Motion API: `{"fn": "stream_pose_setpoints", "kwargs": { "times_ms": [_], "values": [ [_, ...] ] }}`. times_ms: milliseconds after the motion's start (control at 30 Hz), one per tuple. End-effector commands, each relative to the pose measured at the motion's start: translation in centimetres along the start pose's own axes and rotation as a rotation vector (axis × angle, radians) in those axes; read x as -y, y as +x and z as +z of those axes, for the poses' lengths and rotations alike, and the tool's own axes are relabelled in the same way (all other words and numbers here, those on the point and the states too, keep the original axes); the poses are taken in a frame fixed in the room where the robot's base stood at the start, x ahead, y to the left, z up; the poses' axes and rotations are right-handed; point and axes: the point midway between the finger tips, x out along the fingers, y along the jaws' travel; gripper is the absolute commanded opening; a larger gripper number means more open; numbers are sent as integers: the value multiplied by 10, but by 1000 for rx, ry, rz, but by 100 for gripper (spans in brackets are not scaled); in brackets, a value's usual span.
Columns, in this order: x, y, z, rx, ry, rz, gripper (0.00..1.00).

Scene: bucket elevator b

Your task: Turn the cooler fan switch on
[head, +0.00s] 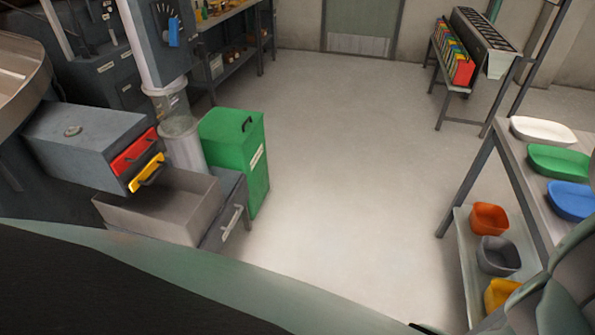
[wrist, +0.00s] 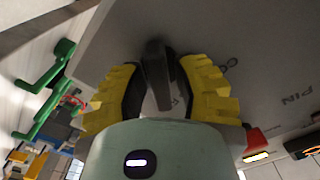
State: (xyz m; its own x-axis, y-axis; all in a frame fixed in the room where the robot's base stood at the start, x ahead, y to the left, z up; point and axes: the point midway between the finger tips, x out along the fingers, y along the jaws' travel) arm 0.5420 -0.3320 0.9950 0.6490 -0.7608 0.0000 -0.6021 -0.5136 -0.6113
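In the wrist view, a dark switch lever (wrist: 155,72) stands out from a grey panel (wrist: 240,40). Printed letters beginning "CO" show beside it, partly hidden by a finger. My gripper (wrist: 160,65) has two yellow fingers with dark inner pads. They are spread apart, one on each side of the lever, with the lever between their tips. I cannot tell whether either pad touches it. My gripper and this lever are not visible in the head view.
In the wrist view, green handle-like parts (wrist: 48,85) are at left and a red part (wrist: 257,141) at right. In the head view, drawer boxes (head: 85,140) and a green bin (head: 245,160) stand left; shelves with coloured bowls (head: 558,160) stand right. The middle floor is clear.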

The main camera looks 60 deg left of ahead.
Motion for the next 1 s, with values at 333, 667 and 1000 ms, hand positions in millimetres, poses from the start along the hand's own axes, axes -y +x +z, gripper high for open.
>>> {"fn": "stream_pose_setpoints", "kwargs": {
  "times_ms": [333, 667, 1000],
  "values": [
    [0, 0, 0, 0, 0, 0, 0],
    [-1, 0, 1, 1, 16, 0, 0],
    [-3, 0, 3, -2, 188, -2, 0]
  ]
}}
